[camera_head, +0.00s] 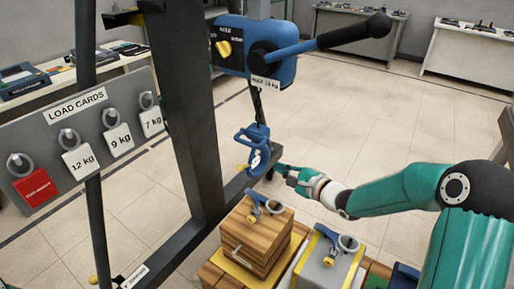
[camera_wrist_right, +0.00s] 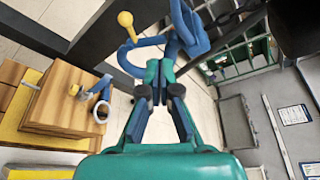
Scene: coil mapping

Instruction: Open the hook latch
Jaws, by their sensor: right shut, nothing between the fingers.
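The blue hook (camera_head: 252,140) hangs on a chain below the blue hoist, left of and slightly above my right gripper. Its yellow knob (camera_head: 243,167) sits at its lower left. In the right wrist view the hook (camera_wrist_right: 186,28) is just beyond my fingertips, and its yellow-tipped lever (camera_wrist_right: 126,20) rises at upper left. My right gripper (camera_head: 281,170) is shut and empty; its fingertips (camera_wrist_right: 158,72) point at the hook's blue curved bar. I cannot tell whether they touch it. My left gripper is not in view.
The blue hoist (camera_head: 256,50) has a black-handled lever. A wooden block (camera_head: 260,240) and a grey block (camera_head: 323,266), each with a blue fitting on top, stand below. A dark upright post (camera_head: 187,110) and a load-card board (camera_head: 85,135) are at left.

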